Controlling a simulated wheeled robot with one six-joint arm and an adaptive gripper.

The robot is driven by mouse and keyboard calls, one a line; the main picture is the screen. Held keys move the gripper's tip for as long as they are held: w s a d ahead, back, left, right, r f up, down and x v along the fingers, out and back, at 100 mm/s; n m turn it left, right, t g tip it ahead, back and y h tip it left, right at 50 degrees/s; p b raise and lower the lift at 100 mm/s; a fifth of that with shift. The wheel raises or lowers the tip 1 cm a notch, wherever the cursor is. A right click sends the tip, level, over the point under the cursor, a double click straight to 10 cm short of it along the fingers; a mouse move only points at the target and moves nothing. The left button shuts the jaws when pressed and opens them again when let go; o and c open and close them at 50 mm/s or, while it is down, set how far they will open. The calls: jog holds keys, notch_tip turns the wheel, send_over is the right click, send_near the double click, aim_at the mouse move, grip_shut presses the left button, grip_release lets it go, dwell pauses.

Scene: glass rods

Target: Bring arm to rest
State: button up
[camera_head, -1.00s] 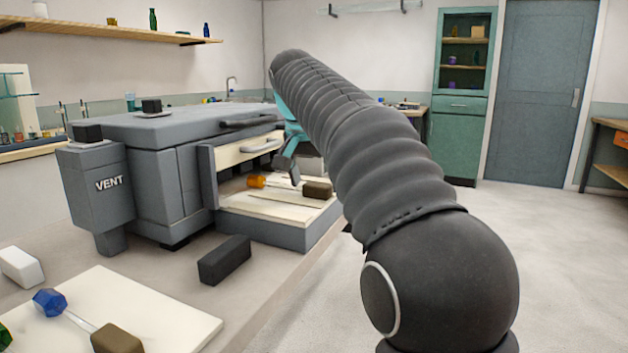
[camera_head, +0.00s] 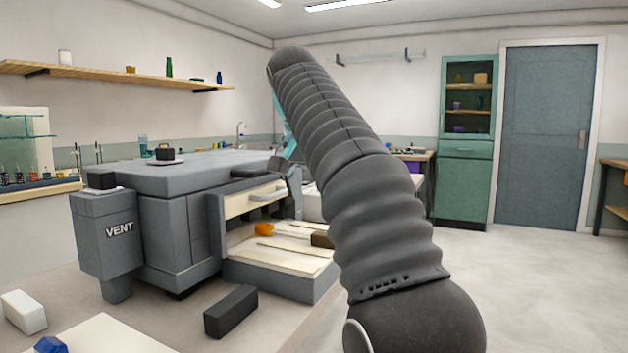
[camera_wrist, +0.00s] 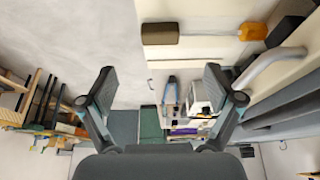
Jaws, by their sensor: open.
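My gripper (camera_wrist: 160,76) is open in the wrist view, with nothing between its fingers. In the head view my arm rises from the lower right, and the gripper (camera_head: 287,160) is mostly hidden behind it, at the front of the grey kiln (camera_head: 170,225). A glass rod with an amber end (camera_head: 266,229) and a brown block (camera_head: 322,239) lies on the kiln's pale shelf (camera_head: 268,262). The amber end (camera_wrist: 252,31) and brown block (camera_wrist: 160,33) also show in the wrist view, apart from the fingers.
The kiln's open front with its handle (camera_head: 268,196) is close beside my gripper. A black block (camera_head: 231,311), a white block (camera_head: 23,313) and a blue piece (camera_head: 50,345) are on the bench. The floor (camera_head: 540,290) to the right is clear.

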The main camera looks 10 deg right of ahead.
jog(key=s+d+f+n+t+y, duration=0.1)
jog(key=s+d+f+n, duration=0.1)
jog(key=s+f, duration=0.35)
jog(key=s+d+f+n+y, duration=0.1)
jog(key=s+f+n, duration=0.2)
jog(key=s, duration=0.5)
jog(key=s+f+n, duration=0.1)
jog(key=s+f, duration=0.7)
jog(key=f, duration=0.3)
jog(key=s+f+n, duration=0.1)
jog(key=s+f, duration=0.6)
jog(key=f, duration=0.4)
jog(key=shift+s+d+f+t+y, duration=0.35)
jog(key=shift+d+f+t+y, duration=0.05)
